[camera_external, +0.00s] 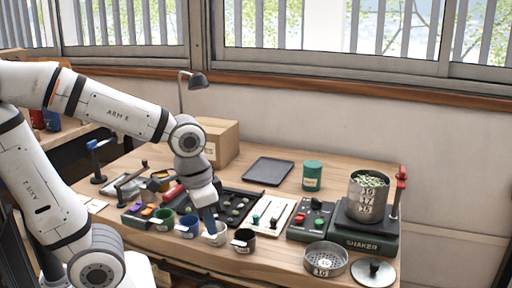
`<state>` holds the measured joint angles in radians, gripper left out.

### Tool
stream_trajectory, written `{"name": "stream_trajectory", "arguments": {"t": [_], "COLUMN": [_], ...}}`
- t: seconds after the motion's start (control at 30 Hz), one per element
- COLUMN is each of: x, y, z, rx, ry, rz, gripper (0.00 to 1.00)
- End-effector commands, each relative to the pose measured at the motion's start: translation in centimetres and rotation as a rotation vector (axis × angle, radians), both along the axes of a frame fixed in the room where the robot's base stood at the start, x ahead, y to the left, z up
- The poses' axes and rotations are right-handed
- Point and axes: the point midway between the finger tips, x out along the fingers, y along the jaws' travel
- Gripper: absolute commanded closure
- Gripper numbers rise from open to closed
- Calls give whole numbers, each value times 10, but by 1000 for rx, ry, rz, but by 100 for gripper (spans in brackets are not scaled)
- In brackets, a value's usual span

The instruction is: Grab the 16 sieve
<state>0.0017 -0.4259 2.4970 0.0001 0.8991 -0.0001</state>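A round metal sieve (325,260) with a perforated bottom lies at the table's front edge. Its label is small and looks like 16. A stack of sieves (368,198) stands on the shaker (352,235) and holds greenish beans; its labels look like 18 or 16, 17 and 15, top to bottom. My gripper (211,230) points down at the white cup (217,239), left of the loose sieve and well apart from it. Whether it touches the cup, and whether its fingers are open or shut, I cannot tell.
A dark cup (244,245) stands between my gripper and the loose sieve. A round lid with a knob (373,273) lies right of that sieve. Blue (187,229) and green (162,222) cups stand left. A control box (312,222) and green canister (312,176) stand behind.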

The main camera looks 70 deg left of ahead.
Motion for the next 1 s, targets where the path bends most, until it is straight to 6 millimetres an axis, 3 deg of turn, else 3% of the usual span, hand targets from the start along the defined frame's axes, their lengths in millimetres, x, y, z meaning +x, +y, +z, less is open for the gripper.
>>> {"name": "stream_trajectory", "arguments": {"t": [0.23, 0.47, 0.57, 0.67, 0.83, 1.0], "x": [0, 1, 10, 33, 95, 159], "y": [0, 0, -2, -6, -22, -43], "z": [0, 0, 5, 14, 26, 25], "rx": [0, 0, -4, -12, -31, -44], "ry": [0, 1, 7, 21, 55, 90], "rz": [0, 1, 16, 54, 160, 277], "gripper": [70, 70, 70, 70, 70, 70]}}
